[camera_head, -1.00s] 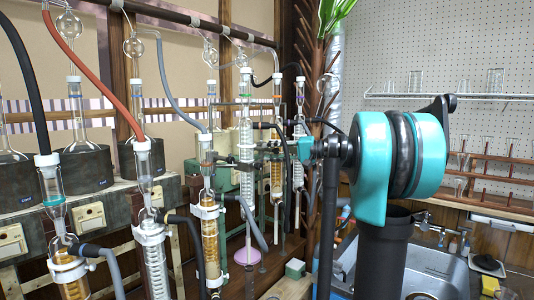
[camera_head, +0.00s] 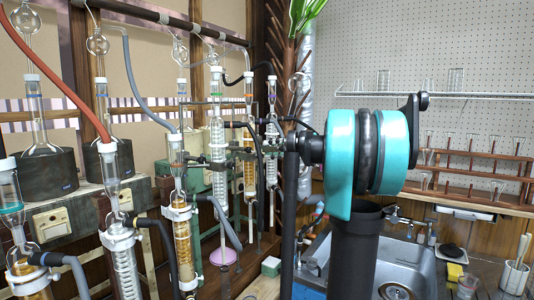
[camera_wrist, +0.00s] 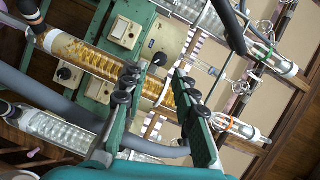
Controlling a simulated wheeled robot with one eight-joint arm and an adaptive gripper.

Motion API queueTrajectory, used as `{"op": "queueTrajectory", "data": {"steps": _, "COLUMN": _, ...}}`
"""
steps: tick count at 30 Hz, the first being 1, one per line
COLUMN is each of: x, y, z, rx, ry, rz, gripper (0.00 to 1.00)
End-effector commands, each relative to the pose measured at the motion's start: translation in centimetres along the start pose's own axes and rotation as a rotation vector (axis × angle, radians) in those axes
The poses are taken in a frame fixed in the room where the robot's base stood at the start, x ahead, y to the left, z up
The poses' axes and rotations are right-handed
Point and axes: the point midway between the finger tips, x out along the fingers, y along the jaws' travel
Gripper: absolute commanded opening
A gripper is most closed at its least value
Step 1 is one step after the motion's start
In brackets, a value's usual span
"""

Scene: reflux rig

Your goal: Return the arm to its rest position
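My gripper (camera_wrist: 157,76) shows in the wrist view with its two green, black-padded fingers apart and nothing between them. Behind the gap, at a distance I cannot judge, lies a glass column with amber coils (camera_wrist: 92,60), tilted in this view. In the head view my teal and black arm joint (camera_head: 342,165) stands at the right of centre, in front of the sink. My gripper itself cannot be made out in the head view. The glass reflux columns, including an amber-filled one (camera_head: 183,245), stand upright to the left of my arm.
Grey hoses (camera_head: 140,85) and a red hose (camera_head: 75,95) loop between the glassware. A sink (camera_head: 408,270) lies to the right, with a wooden test-tube rack (camera_head: 470,165) on the wall behind.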

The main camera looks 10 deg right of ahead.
Motion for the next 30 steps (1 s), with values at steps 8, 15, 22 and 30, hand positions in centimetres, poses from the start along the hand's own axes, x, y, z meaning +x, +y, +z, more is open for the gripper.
{"op": "queueTrajectory", "data": {"steps": 8, "x": 4.0, "y": 7.2, "z": 6.3, "rx": 0.032, "ry": -0.058, "rz": 0.21, "gripper": 0.28}}
{"op": "queueTrajectory", "data": {"steps": 15, "x": 6.3, "y": 19.4, "z": 17.6, "rx": 0.012, "ry": -0.127, "rz": 0.583, "gripper": 0.28}}
{"op": "queueTrajectory", "data": {"steps": 22, "x": 3.5, "y": 30.5, "z": 28.7, "rx": -0.119, "ry": -0.164, "rz": 0.963, "gripper": 0.28}}
{"op": "queueTrajectory", "data": {"steps": 30, "x": -2.5, "y": 37.8, "z": 36.2, "rx": -0.336, "ry": -0.16, "rz": 1.278, "gripper": 0.28}}
